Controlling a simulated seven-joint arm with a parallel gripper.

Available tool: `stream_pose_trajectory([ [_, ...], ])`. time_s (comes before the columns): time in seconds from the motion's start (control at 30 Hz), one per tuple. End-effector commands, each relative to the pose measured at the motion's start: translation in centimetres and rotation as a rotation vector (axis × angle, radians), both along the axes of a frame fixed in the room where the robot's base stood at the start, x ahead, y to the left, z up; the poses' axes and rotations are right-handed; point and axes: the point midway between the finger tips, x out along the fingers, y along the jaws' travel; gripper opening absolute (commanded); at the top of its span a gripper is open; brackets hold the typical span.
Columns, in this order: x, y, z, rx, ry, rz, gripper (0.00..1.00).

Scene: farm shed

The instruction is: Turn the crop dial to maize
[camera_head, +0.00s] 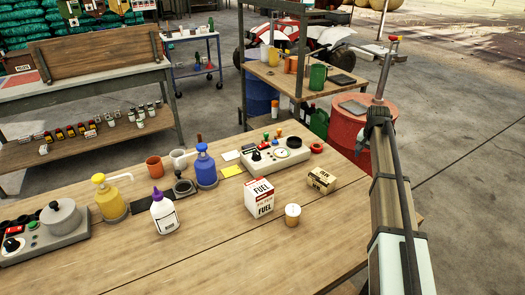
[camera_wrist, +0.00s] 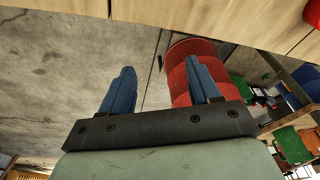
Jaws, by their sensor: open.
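A light control box (camera_head: 290,165) stands near the far edge of the wooden workbench. It carries a black knob (camera_head: 257,156), a round white gauge (camera_head: 281,153) and small coloured levers. Its lettering is too small to read, so I cannot tell which setting is maize or confirm that this knob is the crop dial. In the wrist view my gripper (camera_wrist: 163,88) has two blue fingers spread apart with nothing held between them. It is away from the control box, which does not show in the wrist view. In the head view my gripper's fingertips cannot be made out.
Another control panel (camera_head: 45,238) is at far left. A red barrel (camera_head: 365,125) stands beyond the bench.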

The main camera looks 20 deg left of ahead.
Motion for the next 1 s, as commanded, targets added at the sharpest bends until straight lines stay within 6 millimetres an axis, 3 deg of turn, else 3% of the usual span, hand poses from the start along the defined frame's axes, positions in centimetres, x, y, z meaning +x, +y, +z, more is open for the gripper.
stream_pose_trajectory([
  [0.03,0.1,3.1,1.3,0.004,0.011,0.027,0.62],
  [0.27,-1.8,15.1,5.9,0.014,0.078,0.130,0.62],
  [0.6,-8.0,31.6,13.1,0.009,0.179,0.284,0.62],
  [0.8,-11.8,37.9,16.3,-0.002,0.223,0.348,0.62],
  [1.0,-13.7,40.3,17.5,-0.009,0.242,0.373,0.62],
])
